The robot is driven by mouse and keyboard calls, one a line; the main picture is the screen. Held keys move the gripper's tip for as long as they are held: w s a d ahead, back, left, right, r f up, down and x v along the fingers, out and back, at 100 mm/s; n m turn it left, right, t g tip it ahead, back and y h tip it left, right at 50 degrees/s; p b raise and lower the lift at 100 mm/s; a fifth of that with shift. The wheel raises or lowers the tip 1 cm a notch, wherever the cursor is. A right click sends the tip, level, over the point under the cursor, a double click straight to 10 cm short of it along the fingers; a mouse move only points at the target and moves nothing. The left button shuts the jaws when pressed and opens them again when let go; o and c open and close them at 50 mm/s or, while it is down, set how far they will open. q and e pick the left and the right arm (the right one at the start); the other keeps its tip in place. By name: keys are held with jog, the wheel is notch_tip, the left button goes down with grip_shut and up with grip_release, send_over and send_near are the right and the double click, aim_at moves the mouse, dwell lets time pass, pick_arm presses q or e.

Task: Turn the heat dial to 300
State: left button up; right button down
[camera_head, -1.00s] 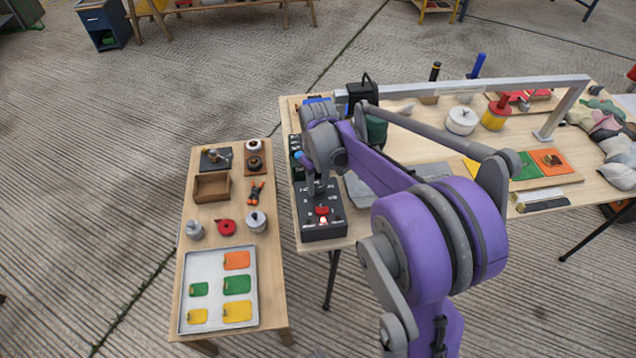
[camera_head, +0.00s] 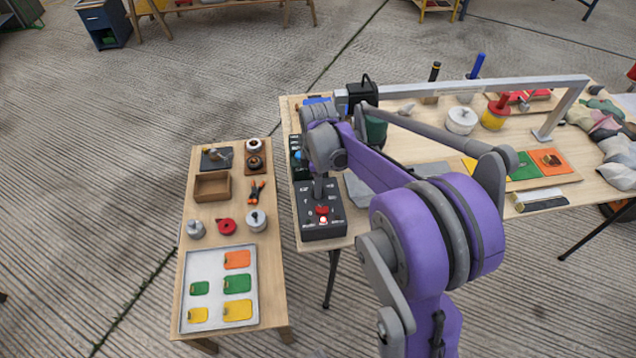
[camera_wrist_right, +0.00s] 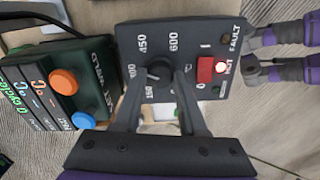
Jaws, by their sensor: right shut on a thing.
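The black heat control box (camera_head: 334,226) stands at the left front corner of the larger table. In the right wrist view it shows a dark round dial (camera_wrist_right: 158,71), a white scale with 450 and 600 readable, a red rocker switch (camera_wrist_right: 206,70) and a lit lamp marked HOT (camera_wrist_right: 222,67). My right gripper (camera_head: 319,194) reaches down over the box; its two grey fingers (camera_wrist_right: 160,86) are shut on the dial from either side. The dial's pointer is too dark and small to read. The gripper hides the dial in the head view. My left gripper is not in view.
A green-black box with an orange button (camera_wrist_right: 64,81) and a blue button (camera_wrist_right: 75,120) stands close beside the heat box. A lower wooden table (camera_head: 268,305) with a tray (camera_head: 215,318) and small tools stands to the left, across a narrow gap.

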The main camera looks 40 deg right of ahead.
jog(key=shift+n, duration=2.3)
jog(key=shift+c, duration=2.3)
grip_release()
notch_tip(320, 180, up, 11)
jog(key=p, duration=0.1)
jog(key=shift+f, duration=0.1)
